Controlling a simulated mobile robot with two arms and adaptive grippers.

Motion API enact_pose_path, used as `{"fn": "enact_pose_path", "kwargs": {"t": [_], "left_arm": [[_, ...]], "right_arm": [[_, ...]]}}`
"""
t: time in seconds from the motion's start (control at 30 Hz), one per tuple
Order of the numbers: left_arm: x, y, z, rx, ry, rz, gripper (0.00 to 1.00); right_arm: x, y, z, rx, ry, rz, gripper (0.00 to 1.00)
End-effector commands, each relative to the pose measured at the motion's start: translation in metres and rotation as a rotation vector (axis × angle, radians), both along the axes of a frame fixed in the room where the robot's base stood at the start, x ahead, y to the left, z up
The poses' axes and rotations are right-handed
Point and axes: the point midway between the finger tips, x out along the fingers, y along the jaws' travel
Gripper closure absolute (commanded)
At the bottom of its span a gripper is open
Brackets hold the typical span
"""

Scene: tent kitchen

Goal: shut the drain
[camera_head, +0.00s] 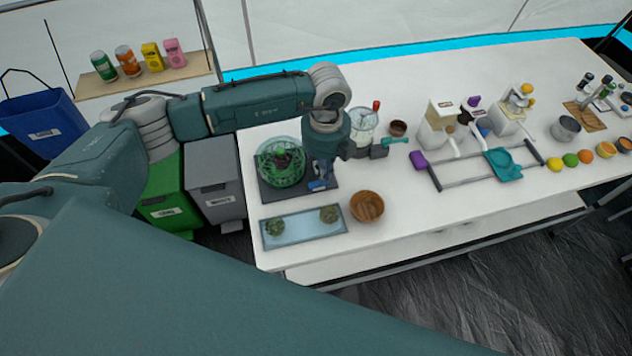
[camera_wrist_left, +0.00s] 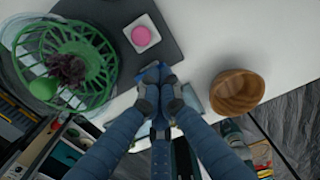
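No part is clearly recognisable as a drain. A dark grey board (camera_head: 268,188) lies at the left end of the white table and bears a green basket (camera_head: 268,172) in a clear bowl. The basket also shows in the left wrist view (camera_wrist_left: 98,62), with a dark leafy thing inside. My left gripper (camera_head: 318,185) points down over the board's right side. My right gripper is not in view.
A wooden bowl (camera_head: 367,207) and a light blue tray (camera_head: 284,234) with two green clumps stand in front of the board. A blender (camera_head: 362,130) stands behind it. A grey bin (camera_head: 212,181) and a green bin (camera_head: 165,196) stand left of the table.

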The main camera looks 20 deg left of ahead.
Motion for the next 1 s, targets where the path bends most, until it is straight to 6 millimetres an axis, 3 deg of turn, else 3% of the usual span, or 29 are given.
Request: {"fn": "enact_pose_path", "kwargs": {"t": [1.0], "left_arm": [[0.0, 0.0, -0.016, 0.001, 0.001, 0.0, 1.0]], "right_arm": [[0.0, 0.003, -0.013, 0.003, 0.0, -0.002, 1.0]]}}
